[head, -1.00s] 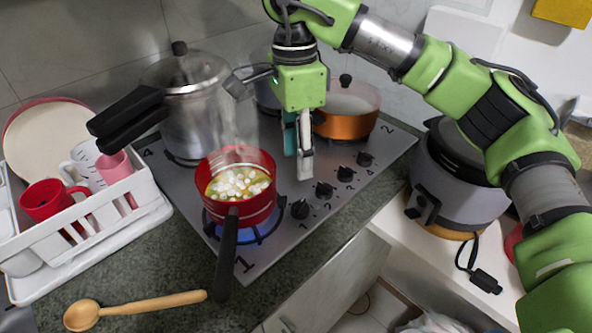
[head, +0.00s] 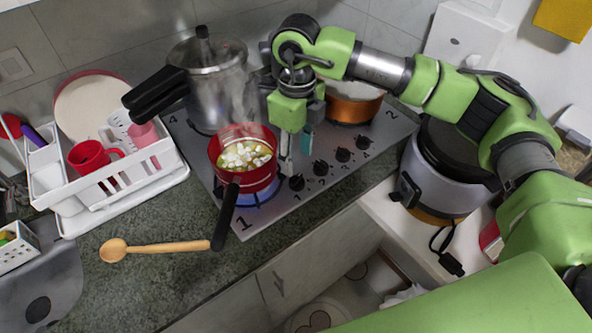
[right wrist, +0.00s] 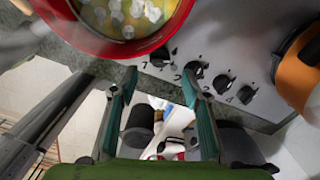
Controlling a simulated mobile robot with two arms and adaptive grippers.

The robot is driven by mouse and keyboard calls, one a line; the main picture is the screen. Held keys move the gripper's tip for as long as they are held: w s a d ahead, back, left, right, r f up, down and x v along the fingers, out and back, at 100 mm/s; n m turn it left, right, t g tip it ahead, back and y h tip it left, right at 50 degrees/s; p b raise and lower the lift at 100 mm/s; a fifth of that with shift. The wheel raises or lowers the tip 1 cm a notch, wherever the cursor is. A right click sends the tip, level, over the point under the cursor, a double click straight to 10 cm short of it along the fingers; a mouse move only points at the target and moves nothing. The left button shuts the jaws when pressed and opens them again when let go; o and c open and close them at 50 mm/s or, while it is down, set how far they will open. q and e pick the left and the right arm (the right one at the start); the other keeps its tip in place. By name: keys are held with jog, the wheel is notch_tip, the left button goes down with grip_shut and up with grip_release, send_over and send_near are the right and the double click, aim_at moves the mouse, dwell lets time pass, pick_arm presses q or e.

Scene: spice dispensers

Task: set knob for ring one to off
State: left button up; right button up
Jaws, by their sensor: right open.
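The knob for ring one (head: 297,183) is the black knob nearest the front corner of the steel stove, beside the printed 1. It also shows in the right wrist view (right wrist: 160,57), by the edge of the red pot. Blue flame (head: 262,200) shows under the red pot (head: 262,177) on ring one. My right gripper (head: 296,158) points down, open and empty, above the stove between the pot and the knobs. In the right wrist view its two fingers (right wrist: 161,72) are spread, with knob one between and beyond their tips. My left gripper is out of view.
Knob two (head: 320,168) and the other knobs run in a row toward the back. The steaming red pot's black handle (head: 226,215) sticks out over the counter. A pressure cooker (head: 212,80) and a copper pot (head: 352,103) stand behind. A wooden spoon (head: 150,248) lies in front.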

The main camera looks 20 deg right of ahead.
aim_at(297, 178)
notch_tip(297, 178, down, 6)
jog(key=shift+r+p, duration=0.1)
jog(key=shift+p, duration=0.6)
jog(key=shift+f, duration=0.75)
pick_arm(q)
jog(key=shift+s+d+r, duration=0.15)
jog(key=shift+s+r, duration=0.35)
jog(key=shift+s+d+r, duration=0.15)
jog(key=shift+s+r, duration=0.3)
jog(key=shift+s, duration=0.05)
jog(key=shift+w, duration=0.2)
pick_arm(e)
jog(key=c, duration=1.1)
